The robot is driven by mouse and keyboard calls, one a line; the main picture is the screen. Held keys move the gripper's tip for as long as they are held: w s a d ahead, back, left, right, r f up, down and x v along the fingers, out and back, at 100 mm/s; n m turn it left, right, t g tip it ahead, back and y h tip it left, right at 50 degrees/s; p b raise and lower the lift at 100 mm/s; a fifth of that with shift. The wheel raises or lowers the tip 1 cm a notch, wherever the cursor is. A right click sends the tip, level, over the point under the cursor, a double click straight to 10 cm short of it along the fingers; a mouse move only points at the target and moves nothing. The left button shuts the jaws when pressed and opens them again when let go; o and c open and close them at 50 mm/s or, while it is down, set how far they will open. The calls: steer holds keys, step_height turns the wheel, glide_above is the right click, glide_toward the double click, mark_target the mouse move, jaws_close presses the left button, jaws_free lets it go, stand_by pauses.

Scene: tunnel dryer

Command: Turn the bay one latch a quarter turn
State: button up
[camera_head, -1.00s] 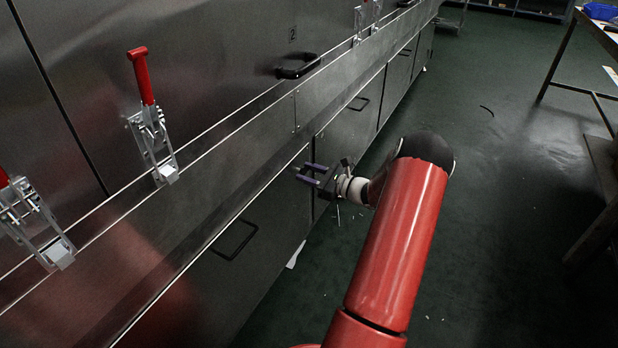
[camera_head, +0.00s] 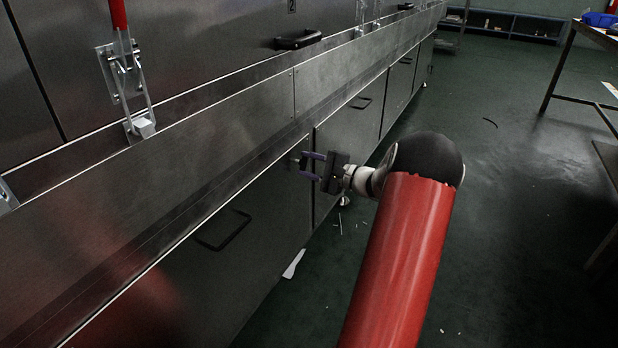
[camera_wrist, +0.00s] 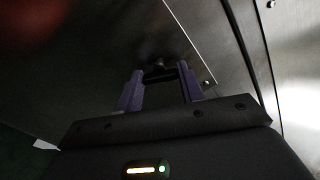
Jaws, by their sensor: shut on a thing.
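The bay one latch is a small dark piece (camera_wrist: 160,74) on the steel panel. In the wrist view it sits between the tips of my two purple fingers. My gripper (camera_head: 307,164) is shut on it, with the fingers held apart by its width. The wrist view also shows my gripper (camera_wrist: 160,85) from behind. In the head view the fingers point left at the lower panel near its upper right corner. The latch is small and partly hidden there, and its exact angle is hard to tell.
A lower door with a black handle (camera_head: 223,229) is left of my gripper. A toggle clamp (camera_head: 127,75) with a red lever is on the upper panel. A black handle (camera_head: 298,40) is near the number 2. Green floor at right is mostly open, with a table (camera_head: 580,60) beyond.

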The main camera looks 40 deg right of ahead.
steer(key=n+b, duration=0.1)
steer(key=n, duration=0.1)
steer(key=shift+f+n, duration=0.1)
steer(key=shift+n, duration=1.4)
steer(key=o, duration=1)
steer(key=shift+s, duration=0.1)
steer(key=v, duration=0.7)
steer(key=shift+s+d+p, duration=0.15)
steer(key=shift+s+p, duration=0.15)
